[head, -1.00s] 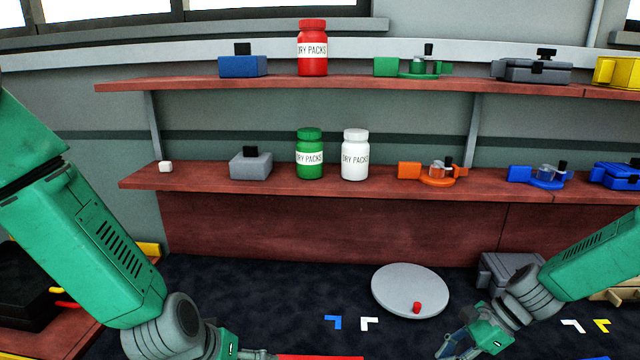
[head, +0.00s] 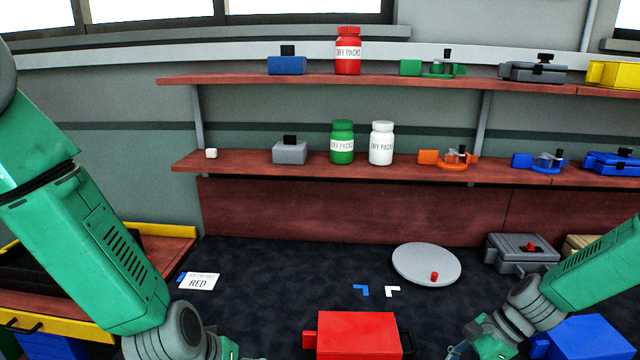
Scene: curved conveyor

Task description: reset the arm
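My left arm comes in from the left, and its gripper (head: 245,356) is mostly cut off by the bottom edge. My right arm comes in from the right, and its gripper (head: 462,349) is low in the picture, right of the red box (head: 357,335). The fingertips of both are cropped or too small to judge, and I see nothing held in either.
A grey disc (head: 420,262) with a small red piece (head: 434,276) lies on the dark surface. Shelves (head: 300,165) behind hold bottles and boxes.

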